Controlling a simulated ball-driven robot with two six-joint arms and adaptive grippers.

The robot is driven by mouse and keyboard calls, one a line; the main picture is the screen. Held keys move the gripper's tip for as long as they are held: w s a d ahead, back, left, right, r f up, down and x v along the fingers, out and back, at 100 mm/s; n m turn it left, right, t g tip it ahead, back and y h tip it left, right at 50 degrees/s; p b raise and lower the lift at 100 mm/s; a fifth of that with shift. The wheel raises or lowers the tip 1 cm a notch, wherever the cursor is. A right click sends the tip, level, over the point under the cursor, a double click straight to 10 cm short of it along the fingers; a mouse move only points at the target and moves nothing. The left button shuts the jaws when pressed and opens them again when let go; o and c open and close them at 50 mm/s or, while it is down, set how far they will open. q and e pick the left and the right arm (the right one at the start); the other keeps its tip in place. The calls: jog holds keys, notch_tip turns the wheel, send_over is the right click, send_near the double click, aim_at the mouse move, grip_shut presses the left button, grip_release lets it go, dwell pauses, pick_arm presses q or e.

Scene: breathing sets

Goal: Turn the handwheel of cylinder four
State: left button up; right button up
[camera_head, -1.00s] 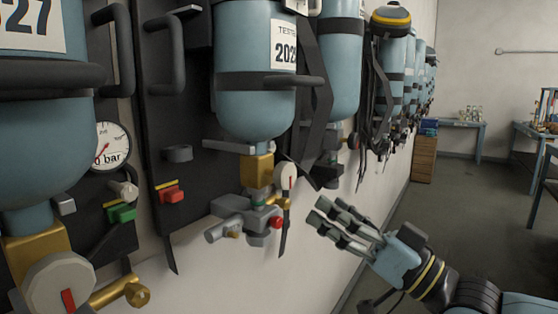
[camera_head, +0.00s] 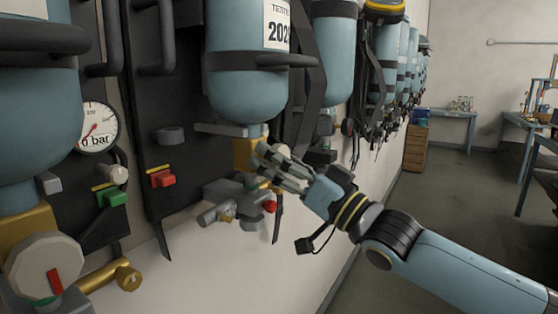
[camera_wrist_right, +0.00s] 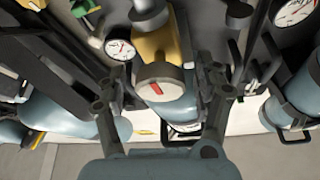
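A blue cylinder (camera_head: 247,75) with a "TESTE… 202" label hangs on the wall, valve down, with a brass valve block (camera_head: 243,153) below its neck. No number shows which cylinder is number four. My right gripper (camera_head: 270,168) is at this valve, its fingers covering most of the handwheel in the head view. In the right wrist view the round grey handwheel (camera_wrist_right: 160,88) with a red mark faces me. It lies between the spread fingers of the right gripper (camera_wrist_right: 163,85); contact cannot be made out. My left gripper is not in view.
A nearer cylinder (camera_head: 35,125) has its own grey handwheel (camera_head: 45,265) with a red mark and a gauge (camera_head: 97,127) at 0 bar. More cylinders (camera_head: 382,75) with hanging straps line the wall to the right. The floor (camera_head: 400,215) beside the wall is open.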

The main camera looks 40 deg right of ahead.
jog(key=c, duration=1.1)
jog(key=n+y+b, duration=0.2)
jog(key=n, duration=0.1)
jog(key=shift+f+n+g, duration=0.15)
jog(key=shift+n+g, duration=0.25)
jog(key=n+y+b, duration=0.2)
jog(key=n, duration=0.2)
jog(key=shift+d+g, duration=0.1)
jog(key=shift+g, duration=0.3)
jog(key=n+y+b, duration=0.1)
jog(key=n, duration=0.1)
jog(key=n+g+b, duration=0.1)
jog(key=n, duration=0.2)
jog(key=shift+w+g+y, duration=0.1)
jog(key=shift+g+y, duration=0.2)
jog(key=shift+y, duration=0.1)
jog(key=shift+n+g+y+b, duration=0.3)
jog(key=shift+n+g, duration=0.2)
jog(key=shift+n, duration=0.6)
jog(key=shift+n+g+y+b, duration=0.15)
jog(key=shift+n+g+y, duration=0.3)
jog(key=shift+n, duration=0.65)
